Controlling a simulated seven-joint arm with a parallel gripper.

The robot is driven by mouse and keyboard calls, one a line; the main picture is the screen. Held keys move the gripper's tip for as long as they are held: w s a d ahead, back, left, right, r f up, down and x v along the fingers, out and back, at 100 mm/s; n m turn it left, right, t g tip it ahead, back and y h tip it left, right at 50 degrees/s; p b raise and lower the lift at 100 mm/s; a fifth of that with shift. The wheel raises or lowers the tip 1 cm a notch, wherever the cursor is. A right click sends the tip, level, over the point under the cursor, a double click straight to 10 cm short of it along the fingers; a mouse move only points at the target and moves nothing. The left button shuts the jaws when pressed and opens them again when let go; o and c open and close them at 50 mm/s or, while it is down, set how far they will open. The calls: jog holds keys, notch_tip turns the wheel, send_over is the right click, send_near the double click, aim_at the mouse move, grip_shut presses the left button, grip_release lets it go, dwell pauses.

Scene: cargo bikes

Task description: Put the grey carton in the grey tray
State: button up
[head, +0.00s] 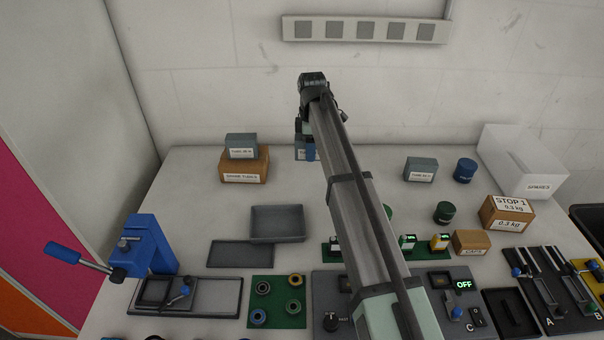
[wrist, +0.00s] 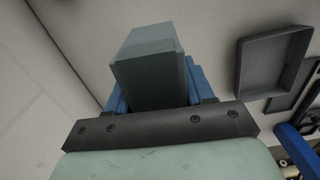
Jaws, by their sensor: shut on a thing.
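My gripper (head: 310,152) is shut on a grey carton (wrist: 150,65), which fills the space between the blue fingers in the wrist view. In the head view this carton (head: 300,154) shows only in part behind my arm, near the back of the table. The grey tray (head: 277,222) is a shallow open box, empty, nearer the camera and left of the gripper. It also shows at the upper right of the wrist view (wrist: 268,67), apart from the carton. Other grey cartons stand on a brown box (head: 241,146) and at the back right (head: 420,170).
A flat dark tray (head: 240,254) lies beside the grey tray at its front left. The brown box (head: 245,168) stands behind it. A blue clamp (head: 150,245) rises at the left. Small jars, a brown carton (head: 471,242) and a white bin (head: 520,165) are at the right.

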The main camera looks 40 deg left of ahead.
jog(key=s+a+r+n, duration=0.1)
jog(key=s+a+r, duration=0.15)
jog(key=s, duration=0.45)
jog(key=m, duration=0.9)
send_over(278, 226)
jog(key=f, duration=0.1)
jog(key=shift+f, duration=5)
jog(key=shift+f, duration=0.15)
jog(key=o, duration=1.2)
jog(key=shift+c, duration=0.2)
